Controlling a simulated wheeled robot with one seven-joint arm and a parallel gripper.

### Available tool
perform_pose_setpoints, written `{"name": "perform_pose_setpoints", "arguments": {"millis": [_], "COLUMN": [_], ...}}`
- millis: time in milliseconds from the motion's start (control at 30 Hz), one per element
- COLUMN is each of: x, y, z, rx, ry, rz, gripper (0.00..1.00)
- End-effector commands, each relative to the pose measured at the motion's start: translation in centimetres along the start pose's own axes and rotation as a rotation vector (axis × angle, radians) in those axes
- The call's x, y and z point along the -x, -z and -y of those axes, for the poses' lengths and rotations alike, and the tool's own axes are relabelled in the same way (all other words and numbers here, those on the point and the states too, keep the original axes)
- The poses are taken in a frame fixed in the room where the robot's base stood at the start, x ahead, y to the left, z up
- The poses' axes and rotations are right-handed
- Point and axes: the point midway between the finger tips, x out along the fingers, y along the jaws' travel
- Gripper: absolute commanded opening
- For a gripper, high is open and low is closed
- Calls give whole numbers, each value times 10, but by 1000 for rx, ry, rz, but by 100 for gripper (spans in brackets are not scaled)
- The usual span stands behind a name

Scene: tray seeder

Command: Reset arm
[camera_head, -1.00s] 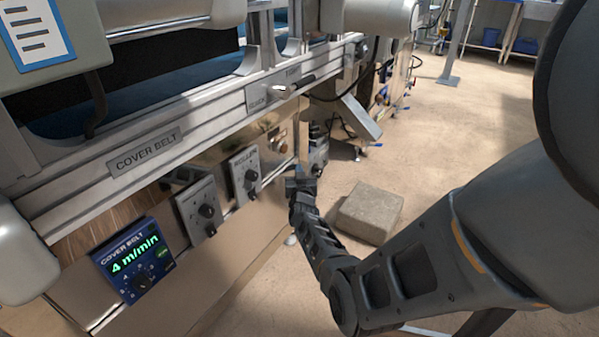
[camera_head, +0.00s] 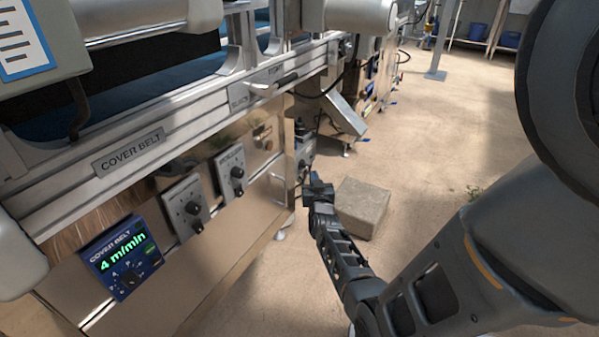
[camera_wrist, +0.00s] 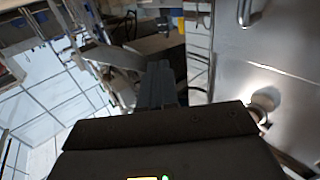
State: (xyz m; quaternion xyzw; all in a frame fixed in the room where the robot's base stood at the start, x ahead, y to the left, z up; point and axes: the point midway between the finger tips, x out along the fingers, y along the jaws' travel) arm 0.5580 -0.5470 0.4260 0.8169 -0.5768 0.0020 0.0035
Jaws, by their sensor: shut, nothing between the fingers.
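My gripper (camera_head: 317,182) is shut and empty at the end of my arm. In the head view it is in the air to the right of the machine's front panel, in front of a grey-brown block on the floor. In the wrist view the closed fingers (camera_wrist: 157,84) point away from the camera, with the metal panel (camera_wrist: 268,60) on the right. I cannot see any contact between the fingers and the machine.
The machine's front carries a blue cover belt display (camera_head: 122,257) reading 4 m/min and two knob boxes (camera_head: 187,208) (camera_head: 231,172). The block (camera_head: 361,207) lies on the floor. Open floor (camera_head: 440,130) extends to the right and back.

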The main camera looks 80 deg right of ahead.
Motion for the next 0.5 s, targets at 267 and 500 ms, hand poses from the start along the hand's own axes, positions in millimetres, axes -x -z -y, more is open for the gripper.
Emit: {"name": "perform_pose_setpoints", "arguments": {"millis": [267,500], "x": [17,18], "y": [0,0], "z": [-23,-25], "rx": [0,0], "ry": [-1,-1], "rz": [0,0], "gripper": [0,0]}}
